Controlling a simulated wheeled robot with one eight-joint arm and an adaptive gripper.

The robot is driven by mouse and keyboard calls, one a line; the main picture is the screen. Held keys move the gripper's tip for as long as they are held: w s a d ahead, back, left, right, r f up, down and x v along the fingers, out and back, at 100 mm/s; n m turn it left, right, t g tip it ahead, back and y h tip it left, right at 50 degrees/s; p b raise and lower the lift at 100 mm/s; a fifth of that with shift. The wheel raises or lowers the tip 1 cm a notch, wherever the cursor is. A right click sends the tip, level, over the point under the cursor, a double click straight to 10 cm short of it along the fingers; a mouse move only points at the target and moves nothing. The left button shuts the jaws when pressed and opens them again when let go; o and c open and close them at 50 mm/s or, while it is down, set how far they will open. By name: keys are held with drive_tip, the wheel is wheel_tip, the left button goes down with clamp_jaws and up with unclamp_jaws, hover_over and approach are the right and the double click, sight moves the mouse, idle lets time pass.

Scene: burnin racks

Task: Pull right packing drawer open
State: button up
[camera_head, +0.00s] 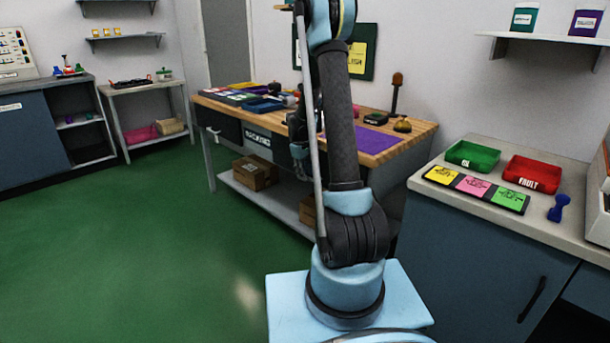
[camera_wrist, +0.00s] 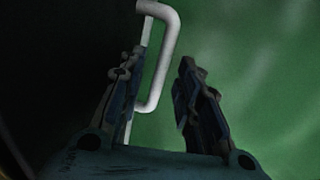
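The packing bench (camera_head: 408,143) has a wooden top and dark drawer fronts. The front on its left part (camera_head: 220,124) is in plain sight. The right drawer's front is mostly hidden behind my arm in the head view. My gripper (camera_head: 300,158) is at the bench's front, partly covered by my arm. In the wrist view my gripper (camera_wrist: 160,95) is open, with its two fingers apart. A pale, bent bar handle (camera_wrist: 172,50) reaches into the space between the fingers, closer to the left one. I cannot tell whether it touches that finger. The dark surface left of it is too dim to read.
A shelf under the bench holds a cardboard box (camera_head: 255,172). A grey cabinet (camera_head: 470,255) with green (camera_head: 472,155) and red (camera_head: 532,174) trays stands at the right. The green floor (camera_head: 130,250) at the left is clear.

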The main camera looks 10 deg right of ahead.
drive_tip(key=shift+f, duration=0.25)
clamp_jaws()
